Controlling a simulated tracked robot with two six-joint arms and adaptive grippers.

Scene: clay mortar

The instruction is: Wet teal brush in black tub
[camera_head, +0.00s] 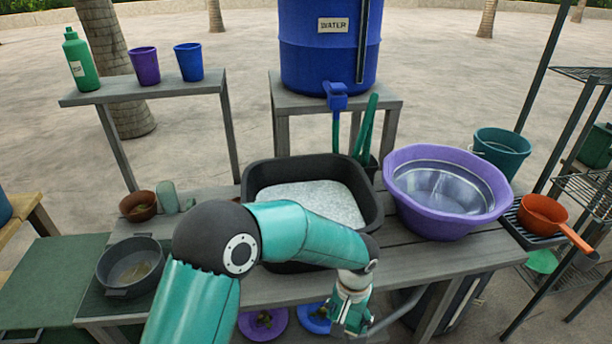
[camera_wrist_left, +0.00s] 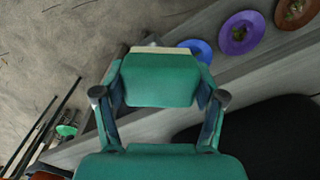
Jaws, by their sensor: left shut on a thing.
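The black tub (camera_head: 262,172) stands on the grey wooden table and holds a pale, speckled content. My left arm crosses in front of its near side. My left gripper (camera_head: 350,318) is near the table's front edge, to the right of and nearer than the tub. In the left wrist view, the fingers (camera_wrist_left: 158,100) are shut on a teal block with a cream edge, which looks like the teal brush (camera_wrist_left: 160,80). In the head view the brush cannot be told apart from the gripper. A dark shape at lower right in the wrist view looks like the tub (camera_wrist_left: 255,140).
A purple basin (camera_head: 400,205) with clear liquid stands right of the tub. A blue water barrel (camera_head: 300,50) with a tap is behind it. A grey pot (camera_head: 112,285) and brown bowl (camera_head: 138,207) are left. A rack with an orange pan (camera_head: 543,213) is right.

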